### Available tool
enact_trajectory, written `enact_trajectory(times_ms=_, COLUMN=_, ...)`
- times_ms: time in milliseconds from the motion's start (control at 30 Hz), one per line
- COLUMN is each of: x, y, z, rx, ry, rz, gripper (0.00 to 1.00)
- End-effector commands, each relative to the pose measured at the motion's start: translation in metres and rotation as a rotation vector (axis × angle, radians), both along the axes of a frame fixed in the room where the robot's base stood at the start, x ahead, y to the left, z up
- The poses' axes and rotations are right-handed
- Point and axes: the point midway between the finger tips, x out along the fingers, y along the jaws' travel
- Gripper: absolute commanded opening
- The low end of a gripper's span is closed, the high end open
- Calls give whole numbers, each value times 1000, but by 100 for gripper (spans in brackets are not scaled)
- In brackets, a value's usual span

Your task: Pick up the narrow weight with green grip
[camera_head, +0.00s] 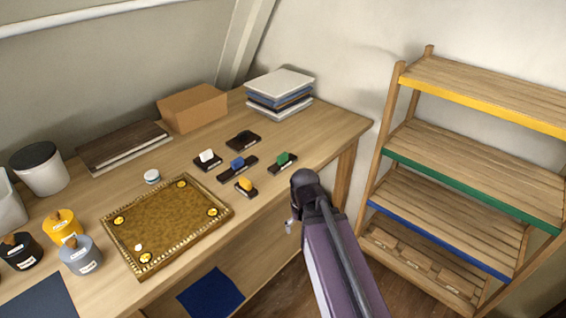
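The narrow weight with green grip (283,160) sits on the wooden table toward its right front edge. It has a dark, slim base with a small pale label and a green grip on top. It stands apart from the other weights and nothing covers it. My arm rises from the lower right, and its dark joint is in front of the table edge, just below and right of the green-grip weight in the picture. My gripper's fingers cannot be made out; they are hidden by the arm or out of view.
Weights with blue (237,163), yellow (245,184), white (206,156) and black (242,138) grips stand left of the green one. A gilt tray (165,225) lies further left. Books (280,88) and a cardboard box (193,108) are behind. A shelf rack (470,150) stands right.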

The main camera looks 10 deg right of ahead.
Motion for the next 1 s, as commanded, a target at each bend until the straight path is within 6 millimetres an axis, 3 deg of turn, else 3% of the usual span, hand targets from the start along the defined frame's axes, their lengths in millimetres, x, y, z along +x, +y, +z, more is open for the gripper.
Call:
enact_trajectory(times_ms=267, x=54, y=0, z=42, rx=12, ry=-17, rz=108, gripper=100)
enact_trajectory(times_ms=800, x=206, y=-6, z=147, rx=33, ry=-80, rz=447, gripper=100)
enact_trajectory(times_ms=1000, x=250, y=-9, z=175, rx=36, ry=-102, rz=549, gripper=100)
